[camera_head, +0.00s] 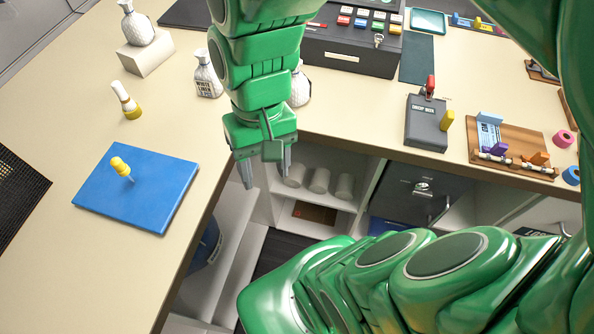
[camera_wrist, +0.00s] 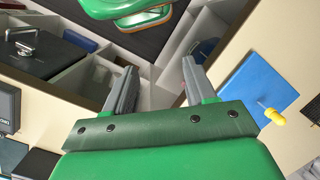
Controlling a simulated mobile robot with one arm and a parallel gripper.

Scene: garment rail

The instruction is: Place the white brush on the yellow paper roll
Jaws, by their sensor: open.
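The white brush (camera_head: 124,97) stands on the left counter, with a dark band around its middle. The yellow paper roll (camera_head: 133,112) is directly under it, and the brush's lower end appears to rest on or in the roll; the exact contact is too small to tell. My gripper (camera_head: 264,172) is open and empty, pointing down beyond the counter's inner edge, well to the right of the brush and roll. In the wrist view my gripper's two fingers (camera_wrist: 157,82) are apart with nothing between them. Neither brush nor roll shows there.
A blue board (camera_head: 150,192) with a yellow-handled tool (camera_head: 121,167) lies on the left counter. White bottles (camera_head: 207,75) and a cash register (camera_head: 353,40) stand at the back. Pink (camera_head: 564,139) and blue (camera_head: 571,175) rolls lie far right. Open shelves (camera_head: 320,200) are below my gripper.

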